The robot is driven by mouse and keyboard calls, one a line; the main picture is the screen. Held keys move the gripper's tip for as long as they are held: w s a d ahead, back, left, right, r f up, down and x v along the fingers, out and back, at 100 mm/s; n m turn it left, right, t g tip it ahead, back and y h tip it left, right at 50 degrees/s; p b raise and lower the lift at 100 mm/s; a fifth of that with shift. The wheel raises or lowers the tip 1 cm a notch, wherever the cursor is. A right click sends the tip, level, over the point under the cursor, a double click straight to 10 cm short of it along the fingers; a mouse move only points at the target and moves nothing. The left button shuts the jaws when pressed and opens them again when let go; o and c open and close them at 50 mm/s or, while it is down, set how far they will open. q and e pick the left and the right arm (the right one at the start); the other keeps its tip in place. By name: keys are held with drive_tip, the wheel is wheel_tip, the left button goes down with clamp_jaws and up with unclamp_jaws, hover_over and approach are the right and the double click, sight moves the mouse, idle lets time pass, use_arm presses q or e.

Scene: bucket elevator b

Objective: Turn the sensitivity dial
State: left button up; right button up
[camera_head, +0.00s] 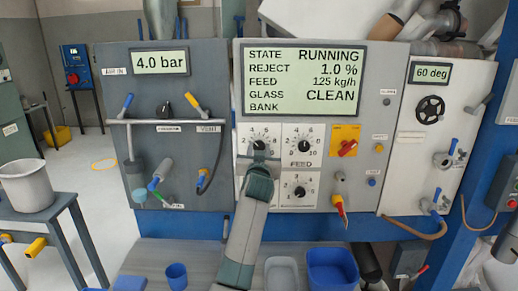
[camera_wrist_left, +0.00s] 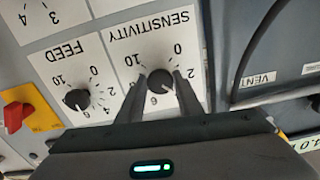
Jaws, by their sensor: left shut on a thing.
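The sensitivity dial (camera_wrist_left: 160,80) is a round black knob on a white plate marked SENSITIVITY, upside down in the left wrist view. In the head view the dial (camera_head: 259,145) is at the upper left of the dial group, partly covered by my gripper. My left gripper (camera_wrist_left: 162,82) has one finger on each side of the knob and is shut on it. It also shows in the head view (camera_head: 261,153), reaching up from below. I cannot read the dial's setting clearly. My right gripper is not in view.
The feed dial (camera_head: 303,146) is just right of it, and a third dial (camera_head: 299,191) is below. A red switch (camera_head: 347,148) on a yellow plate is further right. The display (camera_head: 303,78) above reads RUNNING, reject 1.0 %. Blue bins (camera_head: 332,268) stand below the panel.

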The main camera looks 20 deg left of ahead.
use_arm(q)
drive_tip(key=shift+m, duration=1.2)
drive_tip(key=o, duration=1)
drive_tip(key=shift+v, duration=0.8)
drive_tip(key=shift+b+v, duration=2.6)
drive_tip(key=shift+v, duration=5.25)
